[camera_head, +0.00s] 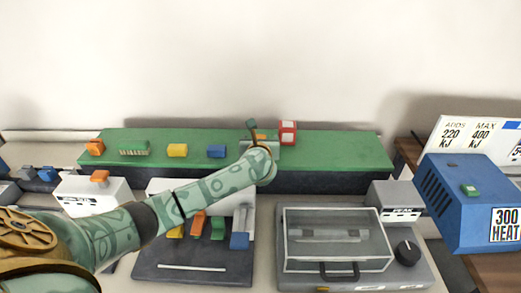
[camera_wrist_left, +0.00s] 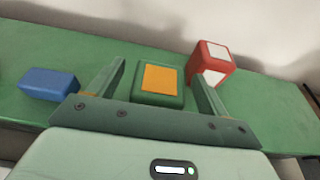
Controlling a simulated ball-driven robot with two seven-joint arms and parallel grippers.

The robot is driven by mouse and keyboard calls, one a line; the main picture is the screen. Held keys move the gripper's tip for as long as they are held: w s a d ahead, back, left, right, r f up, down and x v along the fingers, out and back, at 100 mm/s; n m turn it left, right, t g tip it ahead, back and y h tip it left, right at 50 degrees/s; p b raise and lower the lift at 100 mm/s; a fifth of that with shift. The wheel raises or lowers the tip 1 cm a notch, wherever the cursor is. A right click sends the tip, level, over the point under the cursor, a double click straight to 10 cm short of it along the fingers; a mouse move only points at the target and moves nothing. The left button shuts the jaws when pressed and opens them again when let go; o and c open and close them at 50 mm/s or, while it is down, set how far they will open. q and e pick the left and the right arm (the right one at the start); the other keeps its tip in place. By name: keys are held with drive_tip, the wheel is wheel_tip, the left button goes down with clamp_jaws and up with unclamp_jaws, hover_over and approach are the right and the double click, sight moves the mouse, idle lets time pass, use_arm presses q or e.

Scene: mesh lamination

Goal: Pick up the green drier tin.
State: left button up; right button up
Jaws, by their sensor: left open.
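The green drier tin (camera_wrist_left: 171,100), a green block with an orange label on top, sits on the green shelf between the fingers of my left gripper in the left wrist view. In the head view its orange label (camera_head: 261,137) shows just beyond my left wrist, and the rest is mostly hidden. My left gripper (camera_head: 263,135) is open, with one finger on each side of the tin. A gap shows on each side in the wrist view, so the fingers look apart from it. My right gripper is not in view.
A red and white box (camera_head: 288,133) stands close to the right finger. A blue block (camera_head: 216,151) lies to the left, then a yellow block (camera_head: 177,150). A clear-lidded machine (camera_head: 335,240) stands in front. The shelf's right end (camera_head: 345,150) is clear.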

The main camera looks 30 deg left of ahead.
use_arm(q)
drive_tip(key=shift+w+a+f, duration=0.1)
drive_tip(key=shift+w+a, duration=0.05)
drive_tip(key=shift+w, duration=0.15)
drive_tip(key=shift+s, duration=0.1)
drive_tip(key=c, duration=1.2)
drive_tip(key=shift+o, duration=0.2)
